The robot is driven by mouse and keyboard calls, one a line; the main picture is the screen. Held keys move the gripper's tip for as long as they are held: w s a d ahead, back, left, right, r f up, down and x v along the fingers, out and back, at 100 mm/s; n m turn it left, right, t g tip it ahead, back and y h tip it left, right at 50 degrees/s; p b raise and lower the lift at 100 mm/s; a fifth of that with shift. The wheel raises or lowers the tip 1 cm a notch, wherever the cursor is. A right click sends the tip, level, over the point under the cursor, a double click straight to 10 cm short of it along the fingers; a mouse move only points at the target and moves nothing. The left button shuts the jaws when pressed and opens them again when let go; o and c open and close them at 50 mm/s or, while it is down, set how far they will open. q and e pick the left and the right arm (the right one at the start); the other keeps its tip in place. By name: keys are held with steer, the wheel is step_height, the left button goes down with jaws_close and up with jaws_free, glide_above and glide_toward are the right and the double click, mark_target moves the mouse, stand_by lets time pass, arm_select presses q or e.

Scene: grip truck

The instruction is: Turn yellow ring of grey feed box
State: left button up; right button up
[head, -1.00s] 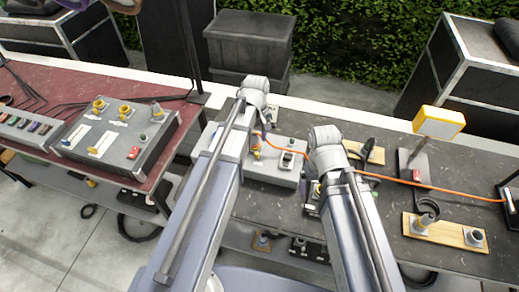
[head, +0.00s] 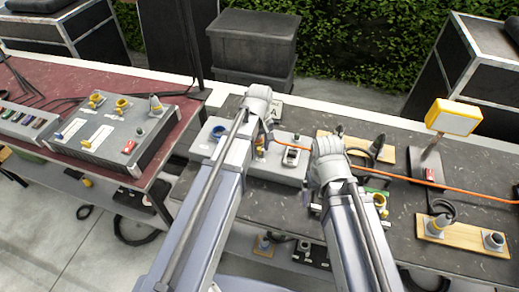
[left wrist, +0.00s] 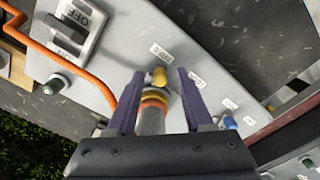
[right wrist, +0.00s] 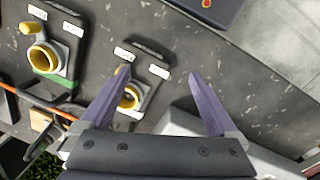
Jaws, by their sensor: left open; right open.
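The grey feed box (head: 292,165) lies on the dark table in the head view and fills the middle of the left wrist view (left wrist: 205,65). It bears an OFF switch (left wrist: 72,32) and a grey connector (left wrist: 151,121) with a yellow ring (left wrist: 156,94) and an orange band. My left gripper (left wrist: 160,74) is open, with its fingers on either side of this connector and a visible gap to each side. In the head view its jaws are mostly hidden by my arm. My right gripper (right wrist: 160,72) is open and empty over the table, near small dark boxes with yellow-ringed sockets (right wrist: 43,58).
An orange cable (head: 420,182) crosses the table to the right. A yellow-and-white lamp (head: 453,117) and a wooden board with connectors (head: 462,234) stand at the right. Another grey panel (head: 115,133) sits on the red table at the left.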

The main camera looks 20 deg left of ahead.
arm_select(q)
jaws_close()
stand_by(0.3)
steer(key=shift+a, duration=0.1)
stand_by(0.4)
steer(key=a+m, duration=0.1)
steer(key=m, duration=0.1)
steer(key=a+m, duration=0.1)
steer(key=m, duration=0.2)
steer(key=shift+s, duration=0.2)
steer(key=shift+w+a+m, duration=0.15)
steer(key=shift+a+m, duration=0.4)
steer(key=shift+m, duration=0.7)
steer(key=shift+w+a+m, duration=0.1)
steer(key=shift+a+m, duration=0.45)
steer(key=shift+m, duration=0.7)
jaws_free()
